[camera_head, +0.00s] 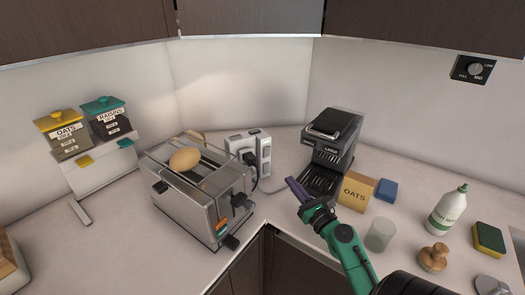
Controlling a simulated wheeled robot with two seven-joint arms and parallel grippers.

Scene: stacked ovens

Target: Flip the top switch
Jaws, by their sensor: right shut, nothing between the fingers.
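A white power-outlet block (264,153) stands on the counter in the corner, between the toaster and the coffee machine. A black plug (249,158) sits in its left face, with a cord trailing down. Small grey patches show on its top and right side, but which is the top switch and its position are too small to tell. My right gripper (291,185) has purple fingers and a green arm. It is shut and empty, in front of the coffee machine and to the lower right of the block, apart from it in the picture. My left gripper is not in view.
A toaster (203,203) with a brown oval item on top stands left of the block. A dial (473,69) is on the wall.

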